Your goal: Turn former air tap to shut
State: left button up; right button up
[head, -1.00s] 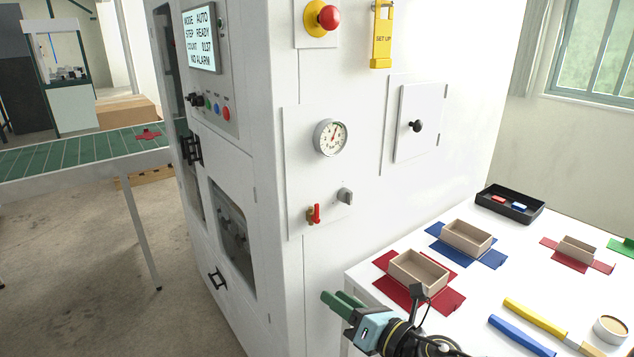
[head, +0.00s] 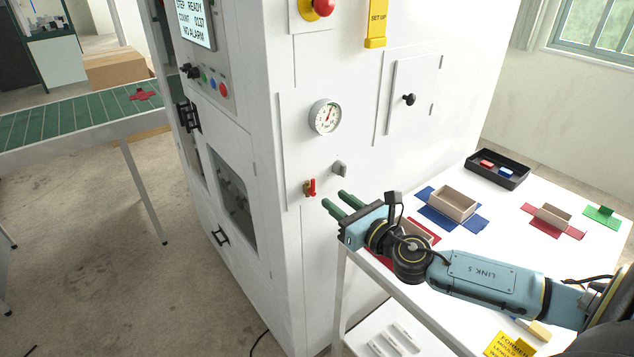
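The air tap (head: 312,187) is on the white former's side panel, below the pressure gauge (head: 325,117). Its small red lever stands roughly upright in front of a brass body. My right gripper (head: 334,198) has two green fingers, spread with a gap between them and nothing in it. The fingertips point toward the panel, just right of and slightly below the tap. They look apart from the lever, though depth is hard to judge. My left gripper is out of view.
A grey knob (head: 339,169) sits right of and above the tap. The white table (head: 490,243) holds folded boxes and a black tray (head: 497,169); my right arm crosses above it. A closed panel door (head: 411,98) has a black knob. The floor left of the former is open.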

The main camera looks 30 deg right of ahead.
aim_at(314, 183)
jog(key=w, duration=0.5)
jog(key=w+p, duration=0.1)
jog(key=w, duration=0.2)
jog(key=shift+a, duration=0.3)
grip_shut()
